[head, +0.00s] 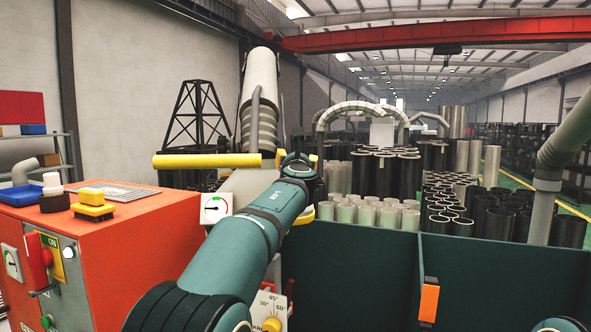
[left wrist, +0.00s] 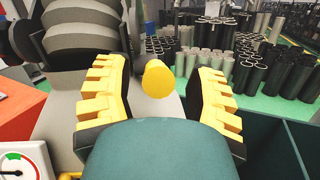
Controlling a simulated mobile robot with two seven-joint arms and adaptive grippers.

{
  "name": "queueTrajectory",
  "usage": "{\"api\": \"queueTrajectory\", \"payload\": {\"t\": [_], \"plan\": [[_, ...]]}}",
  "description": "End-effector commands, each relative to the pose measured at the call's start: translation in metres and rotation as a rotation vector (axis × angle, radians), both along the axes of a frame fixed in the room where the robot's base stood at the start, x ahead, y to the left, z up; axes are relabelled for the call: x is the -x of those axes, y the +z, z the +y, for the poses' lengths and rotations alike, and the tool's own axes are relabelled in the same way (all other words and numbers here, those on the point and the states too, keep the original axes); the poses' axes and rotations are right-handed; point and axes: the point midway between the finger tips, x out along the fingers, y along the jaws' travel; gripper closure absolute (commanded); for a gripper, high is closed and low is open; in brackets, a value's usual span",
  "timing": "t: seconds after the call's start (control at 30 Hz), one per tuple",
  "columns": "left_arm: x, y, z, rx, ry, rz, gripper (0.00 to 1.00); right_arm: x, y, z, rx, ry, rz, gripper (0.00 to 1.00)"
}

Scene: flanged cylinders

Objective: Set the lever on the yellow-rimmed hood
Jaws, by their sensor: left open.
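In the left wrist view a rounded yellow knob (left wrist: 158,79), apparently the lever's end, shows between the finger lines. My left gripper (left wrist: 158,100) is open, a yellow-padded finger on each side of the knob with gaps visible. Contact cannot be told. In the head view my arm hides most of this gripper. My right gripper is not seen.
An orange cabinet (head: 140,245) with buttons and a tray stands at left. A round gauge (head: 216,208) and an angle-marked plate (head: 270,304) sit near my arm. A dark green panel (head: 350,270) fills the lower right. Several upright cylinders (head: 400,175) stand behind it.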

Motion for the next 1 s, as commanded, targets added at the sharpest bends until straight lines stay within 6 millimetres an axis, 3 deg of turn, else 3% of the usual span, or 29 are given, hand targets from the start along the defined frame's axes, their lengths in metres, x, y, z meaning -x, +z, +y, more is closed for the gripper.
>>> {"api": "queueTrajectory", "payload": {"t": [0.7, 1.0], "plan": [[0.088, -0.011, -0.004, 0.006, -0.002, 0.000, 0.44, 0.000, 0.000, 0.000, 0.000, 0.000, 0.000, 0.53], [0.108, -0.014, -0.005, 0.005, 0.000, -0.001, 0.44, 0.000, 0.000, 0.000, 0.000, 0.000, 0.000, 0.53]]}}
